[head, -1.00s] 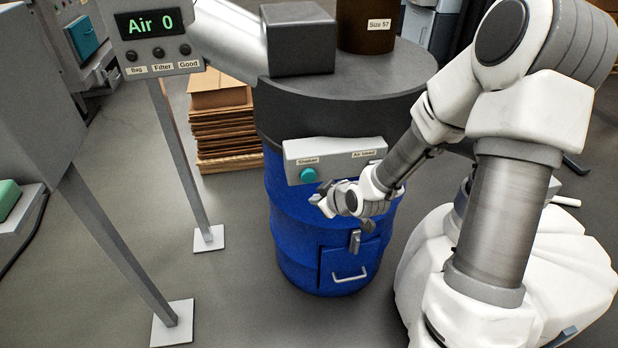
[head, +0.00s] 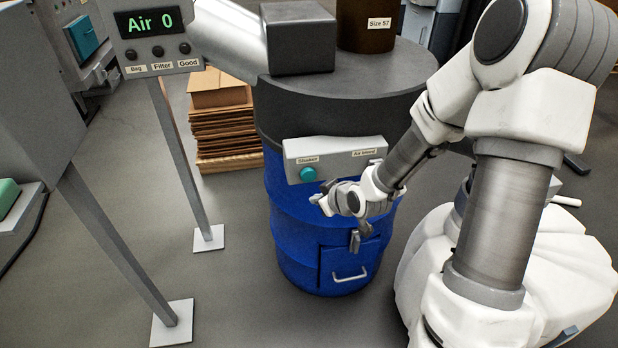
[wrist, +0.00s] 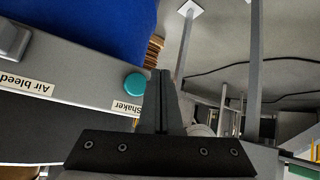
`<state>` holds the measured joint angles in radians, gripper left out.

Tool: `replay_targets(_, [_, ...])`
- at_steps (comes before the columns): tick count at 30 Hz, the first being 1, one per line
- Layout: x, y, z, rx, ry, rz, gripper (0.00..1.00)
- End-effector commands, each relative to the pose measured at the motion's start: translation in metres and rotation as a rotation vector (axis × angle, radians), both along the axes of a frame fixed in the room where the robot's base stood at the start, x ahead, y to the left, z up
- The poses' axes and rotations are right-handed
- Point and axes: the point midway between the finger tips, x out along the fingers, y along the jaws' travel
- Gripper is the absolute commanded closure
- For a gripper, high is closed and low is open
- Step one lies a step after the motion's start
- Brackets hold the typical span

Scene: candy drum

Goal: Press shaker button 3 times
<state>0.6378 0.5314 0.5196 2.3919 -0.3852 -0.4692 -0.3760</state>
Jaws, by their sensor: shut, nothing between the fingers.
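The teal shaker button (head: 308,174) sits on a grey panel (head: 335,157) on the front of the blue drum (head: 290,215), under a label reading "Shaker". My gripper (head: 318,199) is shut and empty, just below and slightly right of the button in the head view. In the wrist view the button (wrist: 135,83) lies just left of the closed fingertips (wrist: 160,76), apart from them in the picture. I cannot tell the exact depth gap between fingertips and button.
An "Air bleed" label (head: 365,153) is on the panel's right. A display on legs (head: 150,22) reads "Air 0". Flat cardboard (head: 222,122) is stacked behind; the floor at left is partly clear.

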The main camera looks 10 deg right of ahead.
Motion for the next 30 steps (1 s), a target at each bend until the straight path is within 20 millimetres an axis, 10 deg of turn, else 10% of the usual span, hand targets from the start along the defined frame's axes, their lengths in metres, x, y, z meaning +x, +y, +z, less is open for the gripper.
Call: replay_targets(30, [-0.027,-0.005,-0.003,0.863,0.285,-0.757,1.00])
